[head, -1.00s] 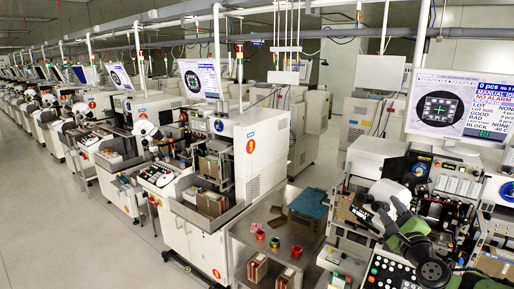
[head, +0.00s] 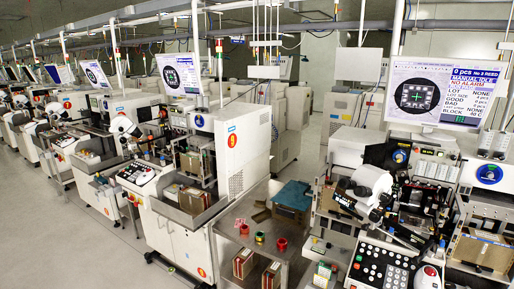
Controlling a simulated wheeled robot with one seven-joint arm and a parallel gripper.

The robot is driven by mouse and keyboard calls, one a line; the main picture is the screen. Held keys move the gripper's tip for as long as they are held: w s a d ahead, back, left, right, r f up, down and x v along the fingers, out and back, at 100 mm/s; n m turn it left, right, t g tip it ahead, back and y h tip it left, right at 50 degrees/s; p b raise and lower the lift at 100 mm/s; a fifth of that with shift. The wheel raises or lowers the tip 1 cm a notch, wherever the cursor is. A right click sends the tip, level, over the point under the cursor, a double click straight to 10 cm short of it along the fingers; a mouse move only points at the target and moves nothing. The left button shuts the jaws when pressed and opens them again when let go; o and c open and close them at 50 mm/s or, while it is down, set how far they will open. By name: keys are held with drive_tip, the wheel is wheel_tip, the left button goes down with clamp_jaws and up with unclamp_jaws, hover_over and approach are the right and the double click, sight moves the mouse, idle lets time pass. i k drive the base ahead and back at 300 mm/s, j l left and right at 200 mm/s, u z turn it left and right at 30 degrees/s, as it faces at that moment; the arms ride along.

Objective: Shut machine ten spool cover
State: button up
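My gripper is not in view. The nearest bonding machine (head: 345,225) stands at the right, under a screen (head: 435,95). A blue-ringed round part (head: 400,156) sits on its upper front, and another blue-ringed round part (head: 489,173) shows farther right. I cannot tell whether either is the spool cover, or whether a cover is open or shut. No number ten is readable on any machine. A white cylinder with black parts (head: 371,180) is in front of the nearest machine's upper front and hides some of it.
A steel table (head: 225,232) with small red and green spools (head: 281,243) stands left of the nearest machine. Another white machine (head: 230,140) is beyond it. A row of machines runs to the far left. Clear floor (head: 90,255) is at the lower left.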

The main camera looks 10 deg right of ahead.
sight(374, 155)
drive_tip(key=i+j+z, duration=0.55)
drive_tip(key=z, duration=0.15)
drive_tip(key=i+j+z, duration=0.5)
drive_tip(key=j+z, duration=0.2)
drive_tip(key=j, duration=0.15)
drive_tip(key=i+j+z, duration=0.15)
drive_tip(key=j+z, duration=0.15)
drive_tip(key=j, duration=0.2)
drive_tip(key=i+j+z, duration=0.1)
drive_tip(key=j+z, duration=0.25)
drive_tip(key=j, duration=0.15)
drive_tip(key=j+z, duration=0.35)
drive_tip(key=j, duration=0.2)
drive_tip(key=j+z, duration=0.35)
drive_tip(key=j, duration=0.15)
drive_tip(key=k, duration=0.05)
